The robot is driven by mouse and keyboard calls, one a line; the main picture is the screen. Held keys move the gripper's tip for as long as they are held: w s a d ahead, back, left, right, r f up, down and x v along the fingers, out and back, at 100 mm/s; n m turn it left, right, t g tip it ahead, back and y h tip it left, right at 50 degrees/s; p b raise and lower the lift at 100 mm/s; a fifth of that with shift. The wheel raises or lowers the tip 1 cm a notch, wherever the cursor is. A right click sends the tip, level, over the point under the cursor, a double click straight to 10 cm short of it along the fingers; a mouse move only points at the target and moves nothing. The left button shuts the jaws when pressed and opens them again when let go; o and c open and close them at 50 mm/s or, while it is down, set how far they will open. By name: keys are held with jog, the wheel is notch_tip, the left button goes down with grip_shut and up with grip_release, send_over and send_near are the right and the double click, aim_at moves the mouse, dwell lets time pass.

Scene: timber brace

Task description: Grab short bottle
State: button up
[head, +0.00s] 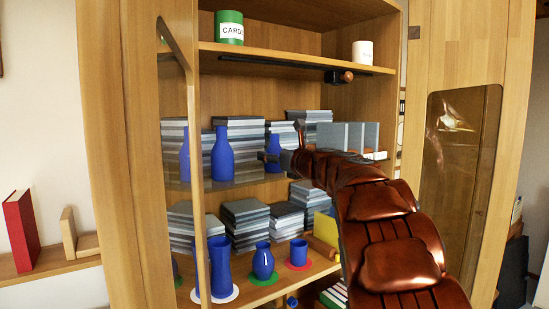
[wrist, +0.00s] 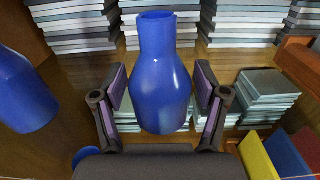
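A short blue bottle (wrist: 162,85) with a wide body and narrower neck stands upright in the middle of the wrist view. My gripper (wrist: 160,100) is open, with one finger on each side of the bottle and a visible gap on both sides. In the head view the bottle (head: 273,143) is on the middle shelf, with my gripper (head: 272,158) at it; its lower part is partly hidden. Another blue bottle (head: 222,156) stands to its left and looks taller. A further blue bottle (head: 185,158) is at the far left.
Stacks of grey books (head: 240,138) fill the back of the shelf. The open glass door's frame (head: 190,100) stands at the left. Below are a blue cup (head: 220,268), a blue vase (head: 263,263) and a smaller cup (head: 298,253). A green can (head: 229,28) is above.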

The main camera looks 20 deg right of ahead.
jog(key=c, duration=1)
jog(key=shift+o, duration=0.2)
